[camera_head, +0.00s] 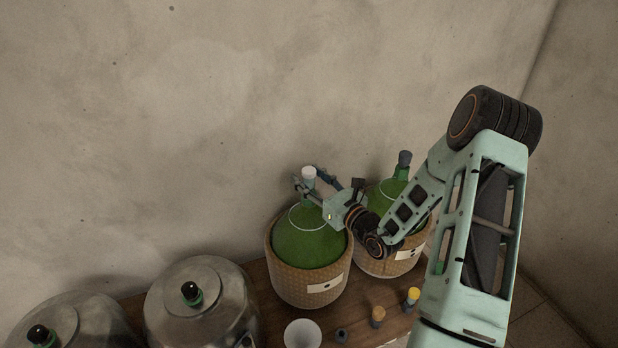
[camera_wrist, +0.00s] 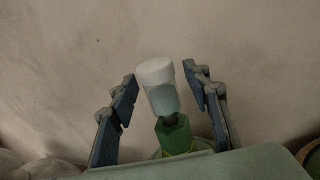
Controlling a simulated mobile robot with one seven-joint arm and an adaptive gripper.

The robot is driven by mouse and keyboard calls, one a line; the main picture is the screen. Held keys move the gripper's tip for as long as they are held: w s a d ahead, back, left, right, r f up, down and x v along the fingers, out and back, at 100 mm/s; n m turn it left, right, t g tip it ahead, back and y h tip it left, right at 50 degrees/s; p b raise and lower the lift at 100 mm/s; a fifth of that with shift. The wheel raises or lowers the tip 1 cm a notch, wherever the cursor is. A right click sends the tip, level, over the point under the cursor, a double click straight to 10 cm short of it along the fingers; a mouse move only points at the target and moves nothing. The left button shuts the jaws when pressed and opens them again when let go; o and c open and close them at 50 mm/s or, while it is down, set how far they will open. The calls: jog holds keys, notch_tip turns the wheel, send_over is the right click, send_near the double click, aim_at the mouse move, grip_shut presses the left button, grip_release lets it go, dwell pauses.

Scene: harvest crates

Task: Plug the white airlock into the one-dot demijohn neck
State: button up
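The white airlock (camera_head: 309,173) stands in the neck of the left green demijohn (camera_head: 308,245), whose basket label (camera_head: 325,286) shows one dark dot. In the wrist view the white airlock (camera_wrist: 159,88) sits above the green neck (camera_wrist: 174,135), its dark lower part meeting the neck's top; how deep it sits is hidden. My gripper (camera_head: 307,179) is at this neck. In the wrist view my gripper (camera_wrist: 161,74) has its fingers spread on both sides of the airlock, with a visible gap on each side.
Another basketed green demijohn (camera_head: 384,205) with a dark grey airlock (camera_head: 405,158) stands right, partly behind my arm. A yellow airlock (camera_head: 413,295), an orange-brown one (camera_head: 377,314), a small dark piece (camera_head: 341,335) and a white cup (camera_head: 302,335) are in front. Metal vessels (camera_head: 200,305) stand left; a wall is behind.

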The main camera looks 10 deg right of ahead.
jog(key=v, duration=1.2)
dwell(0.3)
